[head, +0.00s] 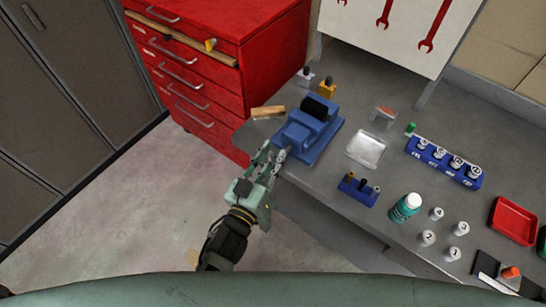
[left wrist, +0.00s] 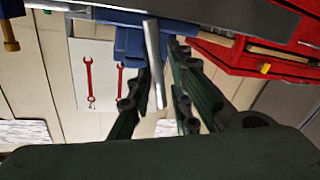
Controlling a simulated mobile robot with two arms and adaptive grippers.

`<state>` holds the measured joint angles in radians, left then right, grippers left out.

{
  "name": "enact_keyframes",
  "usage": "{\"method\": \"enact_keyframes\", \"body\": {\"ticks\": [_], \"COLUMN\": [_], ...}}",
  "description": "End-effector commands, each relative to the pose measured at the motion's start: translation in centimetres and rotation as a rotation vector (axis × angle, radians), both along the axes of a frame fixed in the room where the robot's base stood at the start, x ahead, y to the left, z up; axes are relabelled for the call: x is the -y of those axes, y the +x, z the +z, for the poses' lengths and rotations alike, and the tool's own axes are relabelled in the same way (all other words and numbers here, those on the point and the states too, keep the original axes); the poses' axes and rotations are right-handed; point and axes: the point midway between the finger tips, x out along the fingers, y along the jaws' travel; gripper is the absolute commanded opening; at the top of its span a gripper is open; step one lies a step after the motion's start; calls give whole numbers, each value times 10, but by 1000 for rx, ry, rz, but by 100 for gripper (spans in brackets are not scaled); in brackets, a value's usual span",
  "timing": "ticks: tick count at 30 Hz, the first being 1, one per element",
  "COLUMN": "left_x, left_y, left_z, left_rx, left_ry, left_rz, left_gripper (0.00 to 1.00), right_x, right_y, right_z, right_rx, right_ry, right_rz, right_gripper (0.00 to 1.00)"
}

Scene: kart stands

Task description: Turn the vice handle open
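The blue vice (head: 300,138) stands at the left edge of the grey workbench, with a dark block on top. It also shows in the left wrist view (left wrist: 132,42). Its pale metal handle (left wrist: 154,55) is a straight bar running down between my left fingers in that view. My left gripper (head: 271,160) is at the vice's near side, by the handle. In the left wrist view its fingers (left wrist: 162,72) are apart, with the bar nearer the left finger and a gap on the right. My right gripper is not in view.
A red drawer cabinet (head: 215,62) stands behind and left of the vice. A wooden piece (head: 268,112) lies beside the vice. Floor is free at left.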

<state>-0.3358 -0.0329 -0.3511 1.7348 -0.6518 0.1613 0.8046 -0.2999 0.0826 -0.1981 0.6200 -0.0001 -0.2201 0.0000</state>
Motion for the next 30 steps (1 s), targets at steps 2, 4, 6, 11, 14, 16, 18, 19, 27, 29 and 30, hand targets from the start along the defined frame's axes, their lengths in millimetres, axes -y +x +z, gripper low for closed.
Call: {"method": "enact_keyframes", "body": {"ticks": [2,4,6,11,14,16,18,19,27,29,30], "left_x": [0,0,0,0,0,0,0,0,1,1,1], "left_y": [0,0,0,0,0,0,0,0,-1,-1,-1], "left_z": [0,0,0,0,0,0,0,0,0,0,0], "left_rx": [0,0,0,0,1,2,3,3,12,14,17], "left_ry": [0,0,0,0,1,2,3,4,16,19,21], "left_rz": [0,0,0,0,-1,-1,-1,-1,-1,0,-1], "left_gripper": [8,2,0,0,0,0,0,0,0,0,0], "right_x": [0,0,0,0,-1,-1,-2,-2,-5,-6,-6], "right_y": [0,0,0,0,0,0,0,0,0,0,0], "right_z": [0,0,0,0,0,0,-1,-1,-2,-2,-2], "right_rx": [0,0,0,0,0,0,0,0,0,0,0], "right_ry": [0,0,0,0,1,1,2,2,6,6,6], "right_rz": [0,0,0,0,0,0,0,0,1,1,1], "right_gripper": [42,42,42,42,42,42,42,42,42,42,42]}}
